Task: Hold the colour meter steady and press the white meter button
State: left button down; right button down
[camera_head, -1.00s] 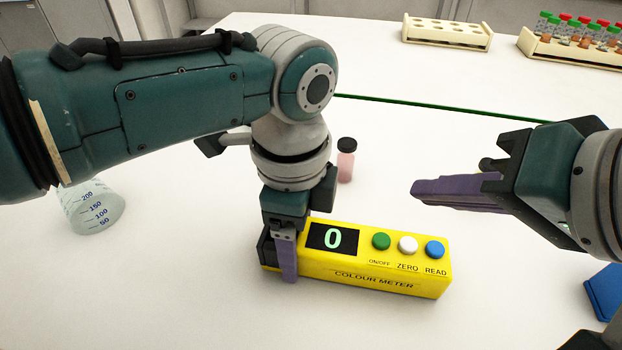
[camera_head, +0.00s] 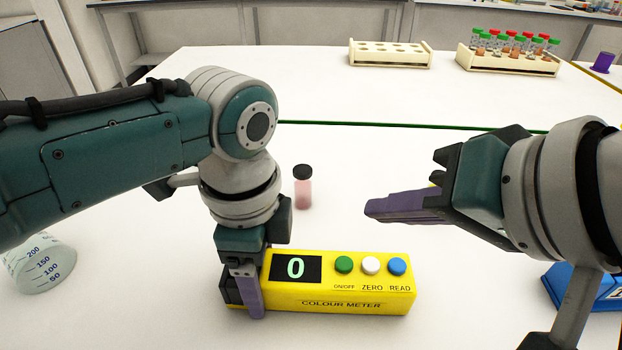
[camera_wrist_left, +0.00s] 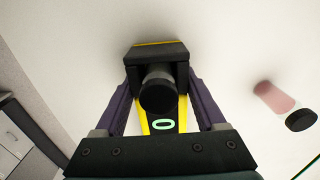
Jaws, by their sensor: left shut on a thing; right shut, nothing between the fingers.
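The yellow colour meter (camera_head: 340,296) lies on the white table in the head view, its display (camera_head: 295,268) reading 0. It has a green ON/OFF button (camera_head: 344,264), a white ZERO button (camera_head: 370,265) and a blue READ button (camera_head: 397,266). My left gripper (camera_head: 250,292) is shut on the meter's left end. In the left wrist view its two purple fingers straddle the meter's black end (camera_wrist_left: 157,62). My right gripper (camera_head: 372,208) is shut and empty, above and behind the buttons, apart from them.
A black-capped pink vial (camera_head: 303,190) stands behind the meter. A beaker (camera_head: 42,266) stands at the left and a blue object (camera_head: 575,290) at the right. An empty rack (camera_head: 390,54) and a rack of capped tubes (camera_head: 510,62) stand at the back.

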pick_arm(q)
grip_release()
jog(key=shift+r, duration=0.1)
dwell(0.3)
